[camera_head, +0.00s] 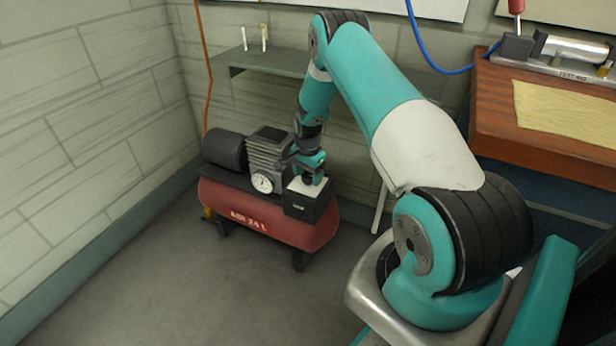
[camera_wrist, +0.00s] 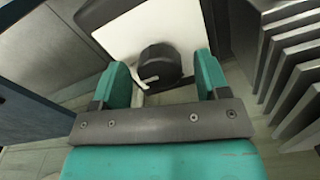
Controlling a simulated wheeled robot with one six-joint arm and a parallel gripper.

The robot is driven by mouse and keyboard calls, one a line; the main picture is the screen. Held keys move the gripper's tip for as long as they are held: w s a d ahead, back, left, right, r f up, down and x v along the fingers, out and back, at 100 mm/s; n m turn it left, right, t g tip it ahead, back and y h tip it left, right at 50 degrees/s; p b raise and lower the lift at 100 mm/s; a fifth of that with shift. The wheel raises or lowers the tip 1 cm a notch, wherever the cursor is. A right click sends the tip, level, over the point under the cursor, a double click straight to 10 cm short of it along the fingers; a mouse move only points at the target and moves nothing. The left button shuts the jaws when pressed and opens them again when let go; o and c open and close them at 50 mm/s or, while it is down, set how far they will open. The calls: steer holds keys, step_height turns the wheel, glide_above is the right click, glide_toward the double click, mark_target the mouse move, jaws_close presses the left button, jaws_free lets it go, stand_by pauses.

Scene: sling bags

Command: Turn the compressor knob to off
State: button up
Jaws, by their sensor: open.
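The red compressor (camera_head: 255,213) stands on the floor by the back wall, with a dark switch box (camera_head: 309,206) at its right end. The box has a white top plate (camera_wrist: 119,32). On that plate is the black round knob (camera_wrist: 160,65) with a white pointer mark, which points to the lower left in the wrist view. My gripper (camera_wrist: 160,80) is open, with one teal finger on each side of the knob and gaps visible between. In the head view my gripper (camera_head: 309,172) is above the box and mostly covers the knob.
A pressure gauge (camera_head: 262,183) and the finned pump head (camera_head: 268,150) are just left of the box; fins (camera_wrist: 295,75) also show at the right in the wrist view. A grey shelf (camera_head: 270,62) is behind. A wooden bench (camera_head: 545,100) stands at right. The floor in front is clear.

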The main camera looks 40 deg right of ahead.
steer(key=shift+f, duration=0.15)
steer(key=shift+c, duration=0.5)
steer(key=c, duration=0.8)
steer(key=shift+c, duration=0.2)
steer(key=shift+n, duration=0.3)
steer(key=n, duration=0.3)
steer(key=shift+n+p, duration=0.4)
steer(key=n, duration=0.4)
steer(key=shift+n, duration=0.3)
steer(key=n, duration=0.4)
steer(key=shift+p, duration=0.4)
steer(key=shift+n, duration=2.5)
